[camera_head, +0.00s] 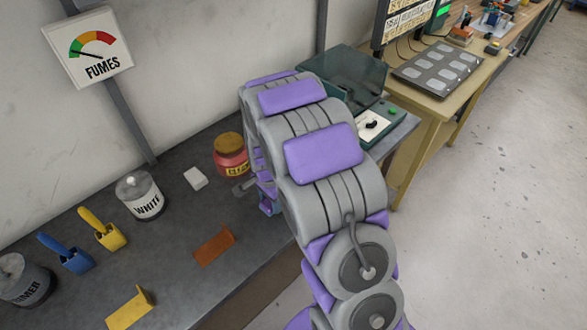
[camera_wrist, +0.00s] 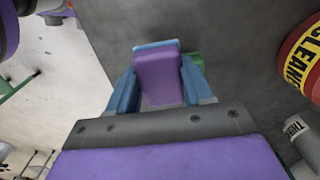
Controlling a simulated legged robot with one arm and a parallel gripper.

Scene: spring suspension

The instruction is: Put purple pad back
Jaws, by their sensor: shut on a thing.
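A purple pad (camera_wrist: 158,78) with a light blue edge at its far end shows in the wrist view. It sits between the two blue fingers of my gripper (camera_wrist: 158,90), which is shut on it. In the head view, my gripper (camera_head: 267,200) is low behind my arm, over or close to the dark bench and near the red jar. My arm hides most of it there, and I cannot make out the pad clearly in that view. The place the pad came from is not clearly identifiable.
The dark bench (camera_head: 170,255) carries a red jar (camera_head: 231,160), a white block (camera_head: 195,178), a WHITE can (camera_head: 142,196), an orange holder (camera_head: 214,246), a yellow holder (camera_head: 130,308), and blue and yellow scoops. A green machine (camera_head: 345,75) stands behind my arm. Open floor lies right.

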